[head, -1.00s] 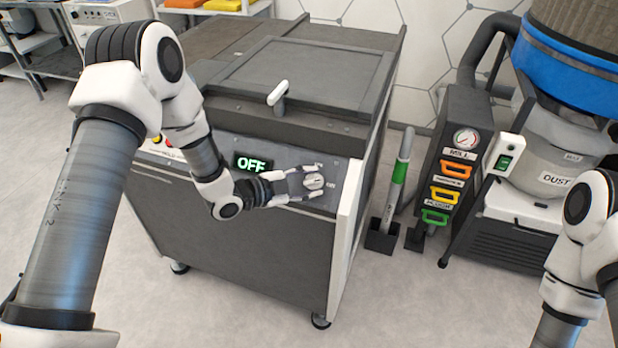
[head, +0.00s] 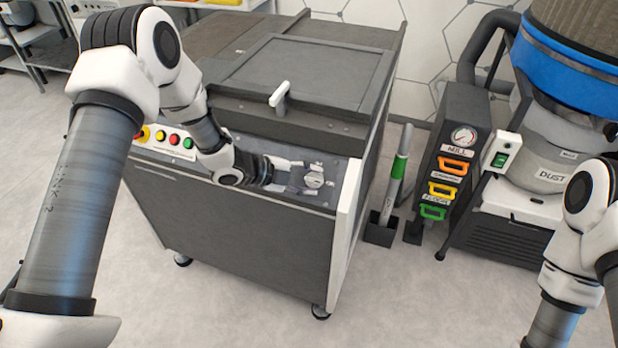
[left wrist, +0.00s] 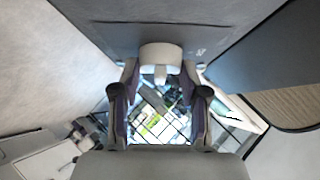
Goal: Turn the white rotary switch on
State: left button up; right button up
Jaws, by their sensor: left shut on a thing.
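The white rotary switch (head: 314,181) is on the sloped grey panel of the grinding machine, near its right end. Its white knob also shows in the left wrist view (left wrist: 160,57), between the two fingertips. My left gripper (head: 312,179) is shut on the knob, with its fingers on either side. The fingers partly cover the knob, and I cannot read its pointer position. The display on the panel is hidden behind my left wrist.
The grey machine (head: 230,235) has a lidded top with a white handle (head: 279,94) above the panel. Coloured buttons (head: 174,139) sit at the panel's left. A white side plate (head: 347,230) stands at its right end. A dust unit (head: 530,200) stands further right.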

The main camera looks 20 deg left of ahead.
pick_arm(q)
jog(key=o, duration=1.1)
jog(key=shift+o, duration=0.2)
jog(key=v, duration=1.1)
jog(key=shift+s+a+r, duration=0.2)
jog(key=shift+s+a, duration=0.05)
jog(key=shift+s, duration=0.05)
